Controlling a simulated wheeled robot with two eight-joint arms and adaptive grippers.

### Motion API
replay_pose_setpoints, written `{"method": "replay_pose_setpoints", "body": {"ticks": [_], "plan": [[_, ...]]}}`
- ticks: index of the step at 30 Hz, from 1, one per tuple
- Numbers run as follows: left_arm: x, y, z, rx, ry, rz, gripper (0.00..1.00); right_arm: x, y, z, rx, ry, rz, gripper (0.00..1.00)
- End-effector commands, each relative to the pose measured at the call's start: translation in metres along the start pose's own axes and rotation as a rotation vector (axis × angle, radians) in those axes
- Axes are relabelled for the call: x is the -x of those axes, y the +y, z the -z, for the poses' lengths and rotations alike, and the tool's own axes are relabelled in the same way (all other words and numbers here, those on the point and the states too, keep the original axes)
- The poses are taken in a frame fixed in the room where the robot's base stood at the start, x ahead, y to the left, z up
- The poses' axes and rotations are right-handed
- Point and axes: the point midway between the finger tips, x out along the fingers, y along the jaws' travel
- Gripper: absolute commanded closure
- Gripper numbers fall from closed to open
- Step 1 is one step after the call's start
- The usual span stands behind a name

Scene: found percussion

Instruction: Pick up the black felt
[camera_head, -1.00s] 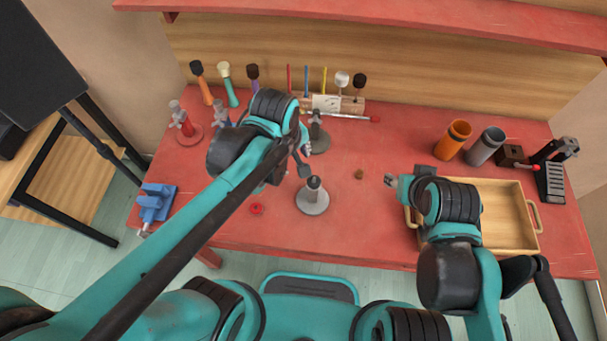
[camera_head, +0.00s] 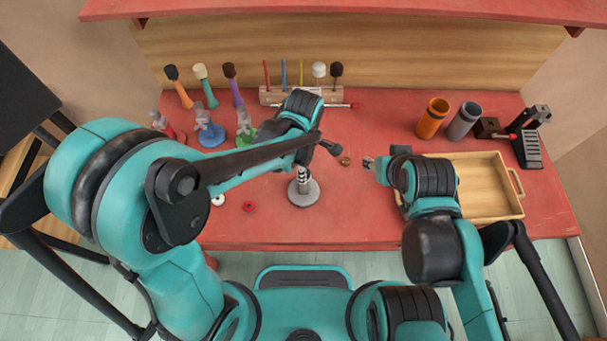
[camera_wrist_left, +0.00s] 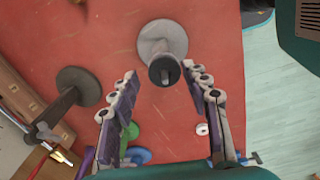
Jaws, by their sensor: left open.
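A grey stand with a round base (camera_head: 305,195) is on the red table. It also shows at the top of the left wrist view (camera_wrist_left: 160,35). A dark round piece (camera_wrist_left: 163,72) tops its post; it may be the black felt, but I cannot tell for sure. My left gripper (camera_wrist_left: 165,105) is open and empty, with the stand beyond its fingertips.
A red ring (camera_head: 249,206) and a white ring (camera_head: 218,200) lie left of the stand. A small brown piece (camera_head: 345,161) lies to its right. A dark stand (camera_wrist_left: 78,87) is close by. The wooden tray (camera_head: 515,190) and an orange cup (camera_head: 432,118) are at right.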

Motion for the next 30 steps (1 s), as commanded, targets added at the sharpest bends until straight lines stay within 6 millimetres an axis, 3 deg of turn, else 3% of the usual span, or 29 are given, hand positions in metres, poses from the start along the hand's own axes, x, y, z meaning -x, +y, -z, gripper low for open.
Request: {"method": "replay_pose_setpoints", "body": {"ticks": [8, 13, 24, 30], "plan": [[-0.006, 0.0, 0.0, -0.001, 0.0, 0.0, 0.53, -0.001, 0.0, -0.001, 0.0, 0.0, 0.0, 0.58], [-0.006, 0.0, 0.0, -0.001, 0.0, 0.0, 0.75, -0.001, 0.0, -0.001, 0.0, 0.0, 0.0, 0.58], [-0.004, 0.0, 0.0, -0.001, 0.0, 0.0, 0.76, -0.001, 0.0, 0.0, 0.0, 0.0, 0.0, 0.58], [0.012, 0.0, 0.0, -0.001, 0.0, 0.0, 0.76, 0.004, 0.0, 0.003, 0.0, 0.0, 0.0, 0.58]]}}
